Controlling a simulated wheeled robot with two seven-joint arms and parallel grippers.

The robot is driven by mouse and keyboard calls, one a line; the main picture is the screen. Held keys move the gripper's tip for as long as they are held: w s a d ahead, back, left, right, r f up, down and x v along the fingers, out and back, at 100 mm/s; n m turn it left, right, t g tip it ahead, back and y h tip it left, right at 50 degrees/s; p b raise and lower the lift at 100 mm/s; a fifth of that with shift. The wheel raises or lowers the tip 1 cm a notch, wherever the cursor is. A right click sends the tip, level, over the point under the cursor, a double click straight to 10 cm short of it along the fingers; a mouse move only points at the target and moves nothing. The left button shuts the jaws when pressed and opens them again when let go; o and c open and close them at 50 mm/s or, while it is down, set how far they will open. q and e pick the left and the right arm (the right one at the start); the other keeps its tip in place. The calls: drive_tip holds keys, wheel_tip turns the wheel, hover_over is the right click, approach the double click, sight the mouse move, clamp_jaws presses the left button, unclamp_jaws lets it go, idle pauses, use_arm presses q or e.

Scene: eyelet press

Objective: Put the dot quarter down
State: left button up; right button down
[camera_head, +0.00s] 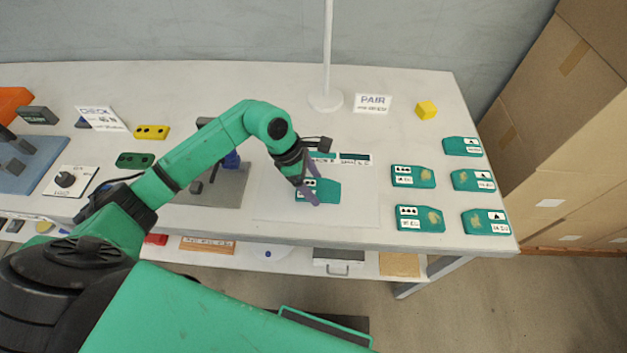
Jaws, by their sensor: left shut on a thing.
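A teal piece (329,189) with a white label bearing small dark marks is at the middle of the table, over or on a pale mat (275,212). My left gripper (311,191) is shut on this piece from above, its purple fingers partly hiding the label. I cannot tell whether the piece touches the mat. Just behind it are dark display strips (355,158), partly covered by the gripper. My right gripper is not in view.
Several similar teal pieces lie at the right, one of them here (413,176). A grey press base (222,188) is left of the mat. The table between mat and right pieces is clear.

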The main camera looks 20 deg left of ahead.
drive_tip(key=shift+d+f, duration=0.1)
use_arm(q)
drive_tip(key=shift+f, duration=0.15)
drive_tip(key=o, duration=1.2)
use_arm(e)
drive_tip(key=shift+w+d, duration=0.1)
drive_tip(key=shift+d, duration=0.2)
use_arm(q)
drive_tip(key=shift+a+r, duration=0.1)
drive_tip(key=shift+r, duration=0.25)
drive_tip(key=b+v, duration=0.3)
drive_tip(key=v, duration=0.8)
drive_tip(key=shift+s+a+r, duration=0.15)
drive_tip(key=shift+a+r, duration=0.05)
drive_tip(key=shift+r, duration=0.15)
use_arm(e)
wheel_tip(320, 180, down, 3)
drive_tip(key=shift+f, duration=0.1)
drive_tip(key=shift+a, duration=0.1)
